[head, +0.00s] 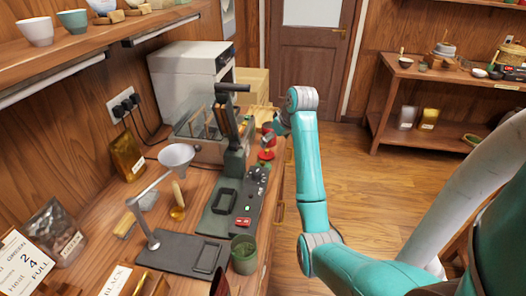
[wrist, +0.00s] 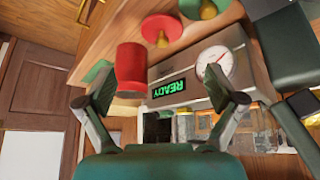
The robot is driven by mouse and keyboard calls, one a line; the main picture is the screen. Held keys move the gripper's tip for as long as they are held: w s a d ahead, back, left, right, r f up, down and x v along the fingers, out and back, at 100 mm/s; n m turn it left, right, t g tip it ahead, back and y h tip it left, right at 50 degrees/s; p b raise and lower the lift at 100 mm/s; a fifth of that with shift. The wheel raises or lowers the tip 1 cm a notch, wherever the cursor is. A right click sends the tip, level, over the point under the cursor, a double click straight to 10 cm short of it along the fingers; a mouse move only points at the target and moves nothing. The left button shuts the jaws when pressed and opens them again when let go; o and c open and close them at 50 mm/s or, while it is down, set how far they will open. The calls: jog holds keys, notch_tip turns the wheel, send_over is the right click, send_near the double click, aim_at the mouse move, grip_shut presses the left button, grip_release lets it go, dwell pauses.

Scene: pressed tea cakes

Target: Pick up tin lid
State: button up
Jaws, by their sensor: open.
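A red round lid with a brass knob (wrist: 161,30) shows near the top of the wrist view, on the wooden counter; I take it as the tin lid. A red cylinder (wrist: 131,68), which looks like a tin, is beside it, nearer the space between my fingers. Small red shapes (head: 266,155) show on the counter in the head view, too small to tell apart. My gripper (wrist: 147,90) is open, with nothing between its fingers. In the head view my gripper (head: 281,120) is at the counter's right edge, beyond the red shapes, partly hidden by my wrist.
A grey device with a green READY display (wrist: 171,88) and a white dial is close behind the fingers. Green pieces (wrist: 97,73) lie near the red cylinder. A dark press (head: 235,165) and a funnel stand (head: 153,240) crowd the counter. The floor (head: 350,150) at right is clear.

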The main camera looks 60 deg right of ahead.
aim_at(267, 150)
jog(key=x, duration=0.4)
jog(key=shift+s, duration=0.1)
jog(key=shift+x, duration=2.65)
jog(key=shift+a, duration=0.1)
jog(key=c, duration=1)
